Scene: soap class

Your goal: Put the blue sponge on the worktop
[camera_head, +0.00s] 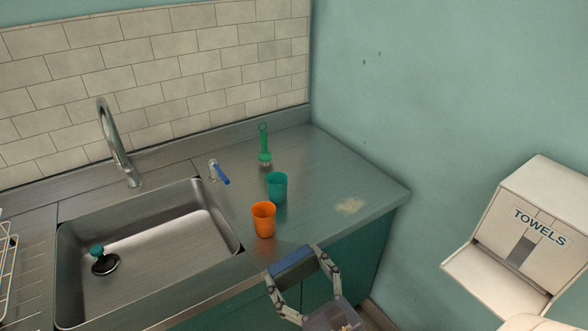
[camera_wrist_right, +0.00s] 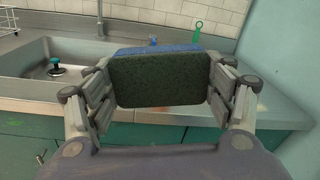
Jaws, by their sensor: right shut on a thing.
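The blue sponge (camera_head: 293,266) is gripped between the two fingers of my right gripper (camera_head: 302,270), in front of the worktop's front edge in the head view. In the right wrist view the sponge (camera_wrist_right: 160,79) shows a dark scouring side towards the camera and a blue strip along its top. My right gripper (camera_wrist_right: 158,88) is shut on it from both sides. The metal worktop (camera_head: 330,170) lies beyond, to the right of the sink. Whether the sponge is above the worktop's edge or only in front of it is hard to tell. My left gripper is not in view.
An orange cup (camera_head: 263,220) and a teal cup (camera_head: 277,187) stand on the worktop, with a green brush (camera_head: 264,148) behind. A pale stain (camera_head: 349,206) lies at right on free surface. The sink (camera_head: 150,250) is left; a towel dispenser (camera_head: 535,235) hangs right.

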